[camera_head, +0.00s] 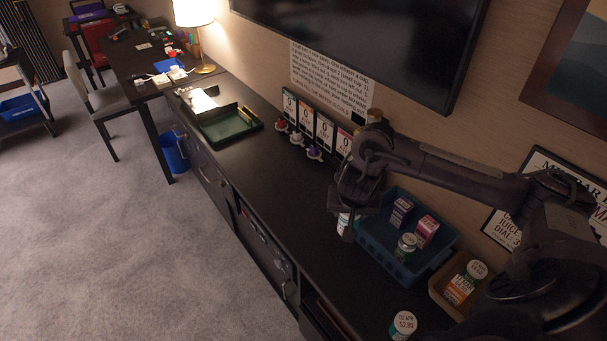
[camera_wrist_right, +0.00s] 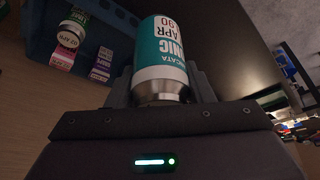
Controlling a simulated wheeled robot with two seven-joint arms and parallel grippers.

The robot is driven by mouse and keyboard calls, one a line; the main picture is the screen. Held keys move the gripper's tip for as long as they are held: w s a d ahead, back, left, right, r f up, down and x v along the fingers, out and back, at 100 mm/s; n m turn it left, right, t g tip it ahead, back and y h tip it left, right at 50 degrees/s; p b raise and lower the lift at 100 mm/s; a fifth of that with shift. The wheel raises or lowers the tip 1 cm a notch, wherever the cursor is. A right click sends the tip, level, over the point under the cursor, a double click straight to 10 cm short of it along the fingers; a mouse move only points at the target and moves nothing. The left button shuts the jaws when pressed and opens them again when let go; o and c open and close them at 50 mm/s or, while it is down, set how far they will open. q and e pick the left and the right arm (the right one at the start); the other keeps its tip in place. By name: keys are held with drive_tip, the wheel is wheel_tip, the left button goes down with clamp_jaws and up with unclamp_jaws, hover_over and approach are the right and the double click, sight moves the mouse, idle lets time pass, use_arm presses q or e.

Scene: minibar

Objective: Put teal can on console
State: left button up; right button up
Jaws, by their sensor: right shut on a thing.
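The teal can (camera_wrist_right: 163,50), with a white band and silver ends, is between the fingers of my right gripper in the wrist view. In the head view my right gripper (camera_head: 348,208) is shut on it, and part of the can (camera_head: 344,224) shows below the fingers, left of the blue crate. The console (camera_head: 275,178) is the long dark counter along the wall. The can is over its top; I cannot tell whether it touches. My left gripper is not in view.
The blue crate (camera_head: 383,268) holds small boxes and a can. A brown tray (camera_head: 437,292) holds a can and a box. Another can (camera_head: 403,325) stands at the bottom. Price cards (camera_head: 306,122) and capsules line the wall. A green tray (camera_head: 228,126) lies further left. Bare counter lies between.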

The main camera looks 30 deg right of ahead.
wheel_tip(320, 180, down, 5)
drive_tip(key=b, duration=0.3)
drive_tip(key=shift+s+f, duration=0.1)
drive_tip(key=shift+f, duration=0.1)
drive_tip(key=shift+f+b, duration=1.35)
drive_tip(key=shift+f, duration=5.75)
drive_tip(key=shift+f, duration=0.1)
drive_tip(key=o, duration=1.1)
